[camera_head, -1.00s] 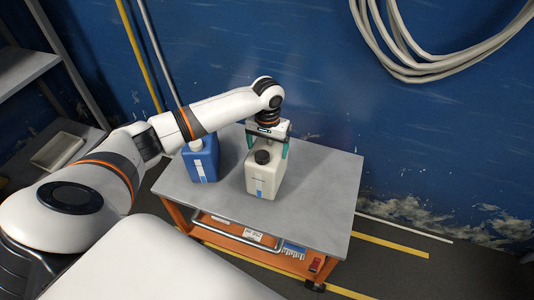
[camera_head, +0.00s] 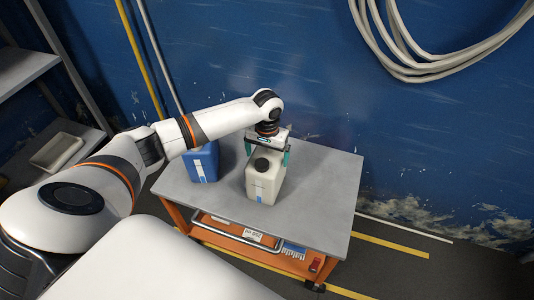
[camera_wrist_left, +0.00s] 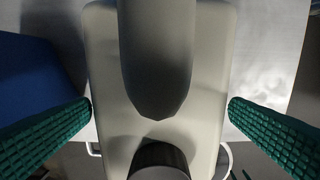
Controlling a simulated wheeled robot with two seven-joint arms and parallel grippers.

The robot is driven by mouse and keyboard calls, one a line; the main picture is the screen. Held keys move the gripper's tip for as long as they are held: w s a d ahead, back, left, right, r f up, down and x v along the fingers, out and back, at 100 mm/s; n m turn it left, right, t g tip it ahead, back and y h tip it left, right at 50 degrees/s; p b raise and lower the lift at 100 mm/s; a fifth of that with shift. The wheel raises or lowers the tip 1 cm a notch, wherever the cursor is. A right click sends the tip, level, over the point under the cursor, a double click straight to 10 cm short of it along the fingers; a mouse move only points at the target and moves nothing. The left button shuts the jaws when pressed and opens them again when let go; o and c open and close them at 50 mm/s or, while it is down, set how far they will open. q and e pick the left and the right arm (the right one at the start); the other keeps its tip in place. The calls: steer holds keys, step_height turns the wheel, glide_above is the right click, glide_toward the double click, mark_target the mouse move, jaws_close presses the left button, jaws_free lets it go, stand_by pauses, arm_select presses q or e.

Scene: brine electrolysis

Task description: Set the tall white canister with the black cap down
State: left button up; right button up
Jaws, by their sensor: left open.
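The tall white canister (camera_head: 264,185) with its black cap (camera_head: 261,164) stands upright on the grey top of the cart (camera_head: 322,190). My left gripper (camera_head: 268,152) is above it, with a green finger on each side of its upper part. In the left wrist view the canister (camera_wrist_left: 205,75) fills the space between the open green fingers (camera_wrist_left: 160,105). Their tips are very close to its sides; I cannot tell whether they touch. The black cap (camera_wrist_left: 160,160) is at the bottom edge there. My right gripper is out of view.
A blue canister (camera_head: 203,166) stands close by on the left of the cart top. The cart top is clear to the right. A blue wall (camera_head: 300,60) with a coiled hose (camera_head: 400,65) is behind. A shelf (camera_head: 25,68) is at the far left.

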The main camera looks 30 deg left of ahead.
arm_select(q)
step_height(320, 180, up, 12)
steer(key=p, duration=0.1)
stand_by(0.8)
